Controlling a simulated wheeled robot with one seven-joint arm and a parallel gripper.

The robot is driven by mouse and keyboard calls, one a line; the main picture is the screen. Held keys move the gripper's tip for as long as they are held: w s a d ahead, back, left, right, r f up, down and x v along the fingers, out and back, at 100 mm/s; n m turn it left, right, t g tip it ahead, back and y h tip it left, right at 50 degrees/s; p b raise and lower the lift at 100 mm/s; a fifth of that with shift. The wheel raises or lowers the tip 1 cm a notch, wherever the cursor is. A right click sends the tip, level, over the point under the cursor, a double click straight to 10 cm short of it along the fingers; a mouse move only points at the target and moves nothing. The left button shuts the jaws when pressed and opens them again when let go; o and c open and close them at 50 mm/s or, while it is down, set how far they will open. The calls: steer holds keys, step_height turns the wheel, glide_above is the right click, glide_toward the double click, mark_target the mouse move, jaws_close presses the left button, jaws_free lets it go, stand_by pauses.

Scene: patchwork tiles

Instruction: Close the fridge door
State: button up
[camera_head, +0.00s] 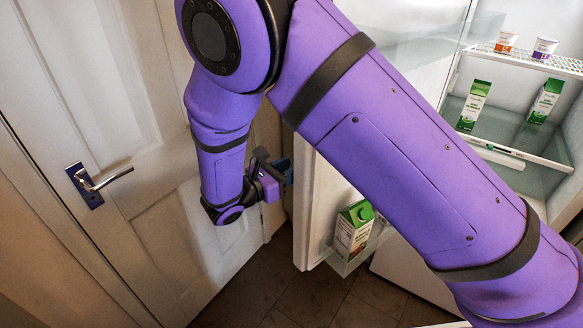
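The fridge door (318,210) stands open in the middle of the picture, its inner side facing right. A carton (353,230) stands on the door's low shelf. The open fridge (462,152) is on the right, with its interior showing. My gripper (281,170) is just left of the door's free edge, on the door's outer side. It is small and dark here, so I cannot tell whether its fingers are apart or touch the door. My purple arm hides the upper part of the door and much of the fridge front.
Two cartons (474,106) (545,101) stand on a fridge shelf, with two small cups (506,41) (544,48) on the rack above. A white room door (120,120) with a metal handle (108,179) fills the left. Dark tiled floor (300,295) shows clear below.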

steer(key=shift+w+d, duration=0.35)
steer(key=shift+d, duration=0.2)
jaws_close()
steer(key=shift+s, duration=0.1)
